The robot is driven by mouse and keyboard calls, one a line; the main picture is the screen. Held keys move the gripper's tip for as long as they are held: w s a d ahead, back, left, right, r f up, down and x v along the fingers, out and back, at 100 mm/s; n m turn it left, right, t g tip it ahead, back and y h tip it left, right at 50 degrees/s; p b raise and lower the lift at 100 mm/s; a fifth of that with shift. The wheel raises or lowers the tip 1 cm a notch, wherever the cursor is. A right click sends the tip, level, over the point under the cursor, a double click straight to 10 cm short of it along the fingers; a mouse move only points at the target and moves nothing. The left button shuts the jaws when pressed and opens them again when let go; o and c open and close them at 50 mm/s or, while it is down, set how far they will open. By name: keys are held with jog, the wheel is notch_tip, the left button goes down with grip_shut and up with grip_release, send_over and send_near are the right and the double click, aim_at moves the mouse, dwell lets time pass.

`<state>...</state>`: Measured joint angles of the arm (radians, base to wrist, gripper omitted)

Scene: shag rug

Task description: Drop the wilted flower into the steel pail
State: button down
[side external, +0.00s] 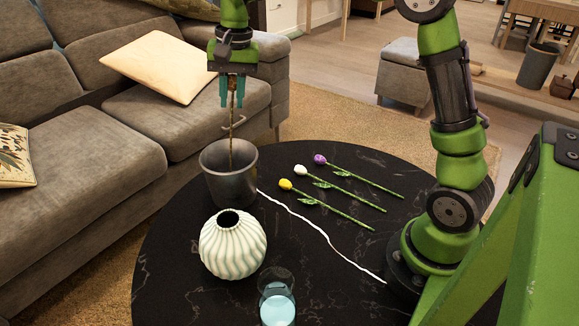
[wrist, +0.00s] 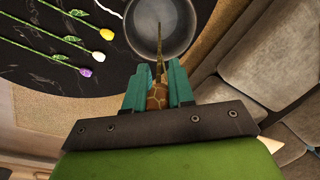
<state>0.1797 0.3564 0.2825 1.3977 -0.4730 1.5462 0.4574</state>
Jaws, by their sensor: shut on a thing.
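My gripper (side external: 233,91) is shut on the wilted flower (side external: 231,125), a brown drooping stem with its head between the fingers. The flower hangs straight down. The steel pail (side external: 229,183) stands on the round black table below it, and the stem's lower end reaches the pail's mouth. In the wrist view the gripper (wrist: 158,88) holds the brown flower (wrist: 159,65), its stem pointing over the pail (wrist: 184,45). The inside of the pail is only partly visible, and I cannot tell whether the stem touches it.
Yellow (side external: 285,184), white (side external: 299,170) and purple (side external: 320,159) flowers lie on the black table (side external: 330,280) right of the pail. A ribbed white vase (side external: 233,246) and a glass of blue liquid (side external: 277,304) stand nearer the camera. A grey sofa (side external: 90,130) is behind.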

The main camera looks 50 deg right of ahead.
jog(key=c, duration=0.9)
grip_release()
jog(key=r, duration=0.5)
jog(key=s+d+r, duration=0.1)
jog(key=r, duration=1)
jog(key=shift+s+d+r, duration=0.2)
jog(key=shift+s+r, duration=0.1)
jog(key=shift+r, duration=0.05)
jog(key=shift+d, duration=0.1)
